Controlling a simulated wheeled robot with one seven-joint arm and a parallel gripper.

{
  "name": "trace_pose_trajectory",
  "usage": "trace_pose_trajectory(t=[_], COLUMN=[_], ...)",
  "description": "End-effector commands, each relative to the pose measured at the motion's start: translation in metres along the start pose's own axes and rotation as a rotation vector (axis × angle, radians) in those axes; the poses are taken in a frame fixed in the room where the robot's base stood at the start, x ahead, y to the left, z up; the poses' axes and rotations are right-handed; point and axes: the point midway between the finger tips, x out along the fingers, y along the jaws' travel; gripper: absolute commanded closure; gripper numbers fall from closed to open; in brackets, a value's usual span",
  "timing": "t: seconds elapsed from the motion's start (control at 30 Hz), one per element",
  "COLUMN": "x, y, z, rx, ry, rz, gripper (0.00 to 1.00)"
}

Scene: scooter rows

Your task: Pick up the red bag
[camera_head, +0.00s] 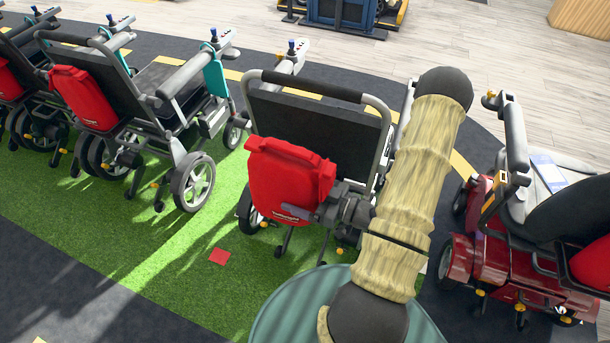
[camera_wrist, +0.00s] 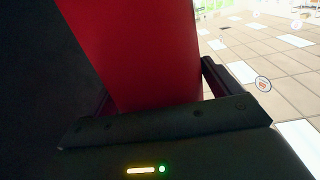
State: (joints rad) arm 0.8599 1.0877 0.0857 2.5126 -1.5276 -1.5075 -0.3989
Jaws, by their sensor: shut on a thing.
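A red bag (camera_head: 287,186) with a small label is at the back of the middle wheelchair (camera_head: 318,122), below its dark backrest. My gripper (camera_head: 300,211) reaches in from the right and is shut on the lower part of the bag. In the wrist view the red bag (camera_wrist: 140,50) fills the space between the dark fingers and rises out of the top of the picture. The hidden side of the bag does not show, so I cannot tell whether it still touches the chair.
Another wheelchair with a red bag (camera_head: 82,97) stands to the left, with one more beyond it. A red scooter (camera_head: 485,255) stands close on the right.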

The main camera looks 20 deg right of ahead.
Motion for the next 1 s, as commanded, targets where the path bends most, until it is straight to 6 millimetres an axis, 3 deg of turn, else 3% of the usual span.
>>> trace_pose_trajectory(t=[0.13,0.4,1.0], x=[-0.001,-0.002,-0.002], y=[-0.030,-0.050,-0.054], z=[-0.004,0.000,0.003], rx=[0.011,0.004,0.000], ry=[0.002,0.002,0.002], rz=[-0.001,-0.001,0.000], gripper=[0.44,0.44,0.44])
